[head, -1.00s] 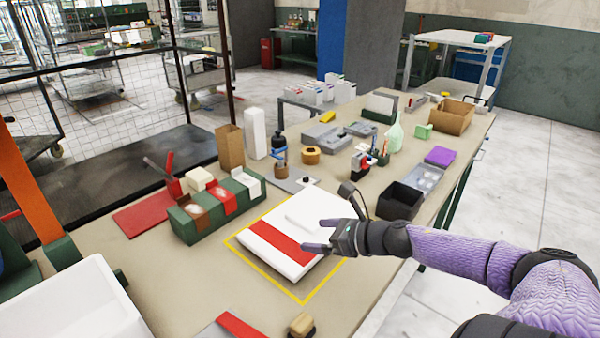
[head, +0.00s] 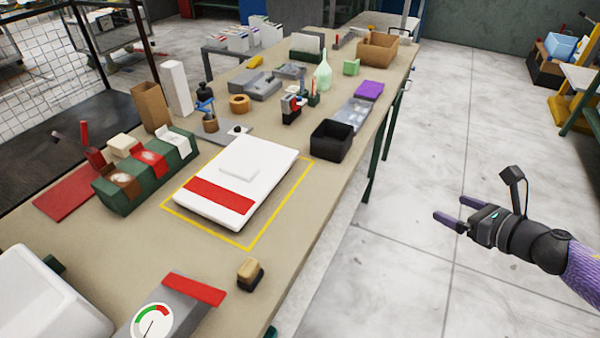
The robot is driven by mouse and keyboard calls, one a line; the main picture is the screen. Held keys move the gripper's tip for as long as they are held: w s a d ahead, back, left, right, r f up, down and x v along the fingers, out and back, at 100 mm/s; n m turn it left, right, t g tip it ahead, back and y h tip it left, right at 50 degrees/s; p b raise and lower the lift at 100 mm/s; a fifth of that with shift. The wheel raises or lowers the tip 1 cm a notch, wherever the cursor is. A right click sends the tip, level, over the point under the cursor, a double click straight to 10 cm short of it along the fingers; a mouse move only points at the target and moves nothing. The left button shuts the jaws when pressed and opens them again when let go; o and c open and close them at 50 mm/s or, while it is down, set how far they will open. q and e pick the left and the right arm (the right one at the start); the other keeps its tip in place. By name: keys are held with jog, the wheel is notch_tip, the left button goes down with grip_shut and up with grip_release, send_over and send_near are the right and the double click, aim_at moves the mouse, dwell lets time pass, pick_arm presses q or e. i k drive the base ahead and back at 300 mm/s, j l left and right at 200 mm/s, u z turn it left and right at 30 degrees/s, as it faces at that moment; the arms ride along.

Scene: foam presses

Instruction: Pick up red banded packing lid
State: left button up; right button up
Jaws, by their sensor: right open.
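The red banded packing lid (head: 262,166) is a white slab with a red band (head: 218,197) across its near end and a raised block on top. It lies inside a yellow outlined rectangle (head: 246,247) on the workbench. My right gripper (head: 448,216) is open and empty. It is off to the right of the bench, over the floor, well apart from the lid. My left gripper is not in view.
A green box (head: 124,197) with several packets stands left of the lid. A black bin (head: 331,140) stands behind it on the right. A wooden-topped stamp (head: 250,273) and a dial gauge (head: 152,321) are in front.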

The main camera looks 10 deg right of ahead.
aim_at(230, 189)
jog(key=i+l+u, duration=0.1)
jog(key=u, duration=0.4)
jog(key=i+l+u, duration=0.1)
jog(key=l+u, duration=0.15)
jog(key=u, duration=0.25)
jog(key=l+u, duration=0.2)
jog(key=u, duration=0.3)
jog(key=i, duration=0.05)
